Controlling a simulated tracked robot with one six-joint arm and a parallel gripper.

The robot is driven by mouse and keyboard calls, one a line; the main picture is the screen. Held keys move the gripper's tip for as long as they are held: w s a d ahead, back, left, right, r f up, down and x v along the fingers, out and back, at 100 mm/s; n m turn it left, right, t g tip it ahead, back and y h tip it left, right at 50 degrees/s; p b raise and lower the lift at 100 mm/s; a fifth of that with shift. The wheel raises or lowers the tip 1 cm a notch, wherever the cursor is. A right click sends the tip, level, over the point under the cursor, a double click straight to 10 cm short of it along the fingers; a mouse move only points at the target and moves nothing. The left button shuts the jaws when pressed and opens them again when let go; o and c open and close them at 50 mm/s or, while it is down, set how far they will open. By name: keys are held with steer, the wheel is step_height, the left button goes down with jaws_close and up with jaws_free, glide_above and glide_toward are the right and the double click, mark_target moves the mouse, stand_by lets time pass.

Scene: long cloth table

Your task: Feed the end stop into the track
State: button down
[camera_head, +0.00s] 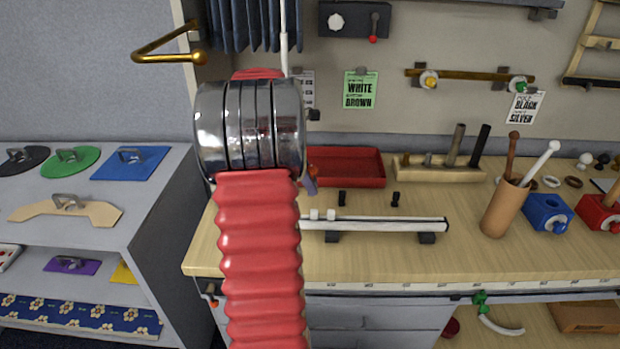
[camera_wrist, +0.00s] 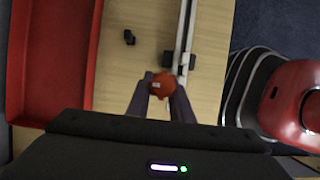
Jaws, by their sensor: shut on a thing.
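The track (camera_head: 390,224) is a long white rail carried on black blocks above the wooden table. Two small white pieces (camera_head: 322,214) sit on it near its left end. The track also shows in the wrist view (camera_wrist: 187,38), its near end beside my gripper. My gripper (camera_wrist: 162,94) is shut on a small orange-red rounded piece with a pale mark, which I take for the end stop (camera_wrist: 160,80). In the picture it is just left of the track's end; whether they touch I cannot tell. My red ribbed arm hides the table's left part in the head view.
A red tray (camera_head: 345,167) lies behind the track. Two small black posts (camera_head: 342,198) stand between them. A wooden tool block (camera_head: 440,170), a brown cup (camera_head: 505,208) with tools, and a blue box (camera_head: 547,212) stand farther right. The table front before the track is clear.

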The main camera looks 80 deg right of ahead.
steer(key=shift+f, duration=5.25)
steer(key=c, duration=1.8)
jaws_free()
steer(key=shift+f, duration=0.1)
steer(key=o, duration=0.3)
steer(key=shift+a+f, duration=0.15)
steer(key=shift+a, duration=0.05)
steer(key=shift+r, duration=0.2)
steer(key=shift+r, duration=0.25)
steer(key=shift+c, duration=0.3)
steer(key=shift+d+r, duration=0.15)
jaws_close()
